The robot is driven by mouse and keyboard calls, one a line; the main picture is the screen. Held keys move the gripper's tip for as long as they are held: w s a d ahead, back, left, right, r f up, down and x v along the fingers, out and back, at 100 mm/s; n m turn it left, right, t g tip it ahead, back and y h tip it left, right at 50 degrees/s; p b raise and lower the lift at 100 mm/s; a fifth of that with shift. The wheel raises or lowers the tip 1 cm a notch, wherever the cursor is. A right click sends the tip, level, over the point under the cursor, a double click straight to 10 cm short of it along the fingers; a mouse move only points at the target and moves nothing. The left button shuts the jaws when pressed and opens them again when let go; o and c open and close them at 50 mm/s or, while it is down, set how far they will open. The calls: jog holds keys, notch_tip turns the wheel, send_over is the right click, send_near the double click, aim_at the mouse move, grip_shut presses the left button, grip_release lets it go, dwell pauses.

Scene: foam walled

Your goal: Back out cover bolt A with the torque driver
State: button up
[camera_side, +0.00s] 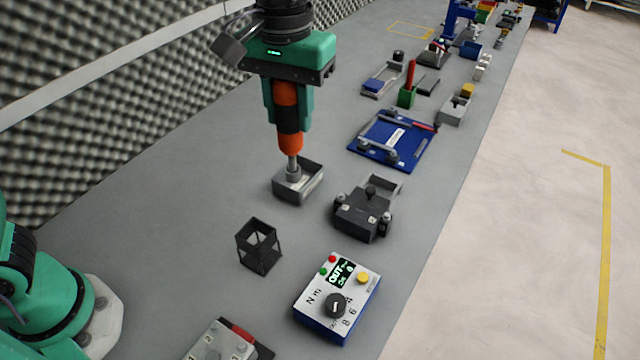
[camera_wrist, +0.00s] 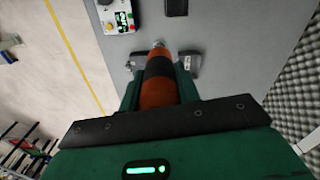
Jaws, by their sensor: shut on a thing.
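My gripper (camera_side: 289,118) is shut on the torque driver (camera_side: 288,95), an orange and black cylinder held upright with its shaft down. The driver also shows in the wrist view (camera_wrist: 159,80), between the green fingers. Its metal tip is at a small open grey box (camera_side: 311,185) in the side view. I cannot tell whether the tip touches anything inside. A dark grey block (camera_side: 360,213) with light bolt-like heads and a central knob stands to the right of the tip. I cannot read which bolt is A. The blue-and-white control box (camera_side: 338,298) shows "OUT" on its display.
An empty black open-frame holder (camera_side: 258,247) stands in front of the tip. A blue tray (camera_side: 366,150) with parts lies behind to the right. A numbered grey block (camera_side: 217,345) is at the front edge. Foam walls the left (camera_side: 90,120). Bench left of the driver is clear.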

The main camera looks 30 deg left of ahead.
jog(key=w+d+f, duration=0.7)
jog(key=w+d, duration=0.5)
jog(key=shift+w+d+f, duration=0.2)
jog(key=shift+w+f, duration=0.1)
jog(key=shift+f, duration=3.7)
dwell(0.8)
jog(key=shift+r, duration=0.5)
dwell(1.1)
